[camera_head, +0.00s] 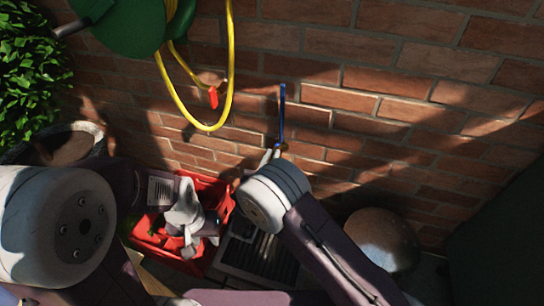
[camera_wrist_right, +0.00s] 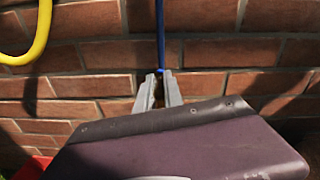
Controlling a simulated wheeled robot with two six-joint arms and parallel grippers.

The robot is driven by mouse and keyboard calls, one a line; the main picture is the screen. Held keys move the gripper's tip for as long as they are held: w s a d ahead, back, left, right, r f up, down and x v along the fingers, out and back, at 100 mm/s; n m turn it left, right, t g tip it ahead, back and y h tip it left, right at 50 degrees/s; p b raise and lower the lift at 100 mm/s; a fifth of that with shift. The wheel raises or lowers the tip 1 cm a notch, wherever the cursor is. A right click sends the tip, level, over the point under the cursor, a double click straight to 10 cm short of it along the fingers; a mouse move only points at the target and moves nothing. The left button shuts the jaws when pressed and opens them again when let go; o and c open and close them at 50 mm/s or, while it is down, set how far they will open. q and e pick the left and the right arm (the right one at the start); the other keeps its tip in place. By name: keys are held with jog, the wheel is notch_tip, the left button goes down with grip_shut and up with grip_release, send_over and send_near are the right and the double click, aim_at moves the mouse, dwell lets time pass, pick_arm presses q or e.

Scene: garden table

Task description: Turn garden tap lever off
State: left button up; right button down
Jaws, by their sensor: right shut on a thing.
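The blue tap lever (camera_head: 282,112) stands upright against the brick wall in the head view. It also shows as a blue vertical strip in the right wrist view (camera_wrist_right: 160,35). A little brass of the tap (camera_head: 283,147) shows at its lower end; the rest is hidden by my right gripper. My right gripper (camera_head: 274,153) is at the lower end of the lever, its two grey fingertips (camera_wrist_right: 161,76) closed on the blue part. My left gripper (camera_head: 188,246) is over the red crate, away from the tap; its finger gap is unclear.
A red crate (camera_head: 225,200) stands below the wall, left of a dark drain grate (camera_head: 255,254). A yellow hose (camera_head: 230,70) hangs from a green reel (camera_head: 130,28) at the upper left. A potted bush (camera_head: 30,75) is at the left. A round pot (camera_head: 383,238) stands at the right.

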jog(key=c, duration=1.5)
grip_release()
jog(key=shift+f, duration=0.1)
jog(key=shift+o, duration=0.2)
jog(key=shift+s+a+p, duration=0.15)
jog(key=shift+s+p, duration=0.15)
jog(key=shift+s, duration=0.05)
jog(key=p+v, duration=0.3)
jog(key=v, duration=0.5)
jog(key=shift+s, duration=0.2)
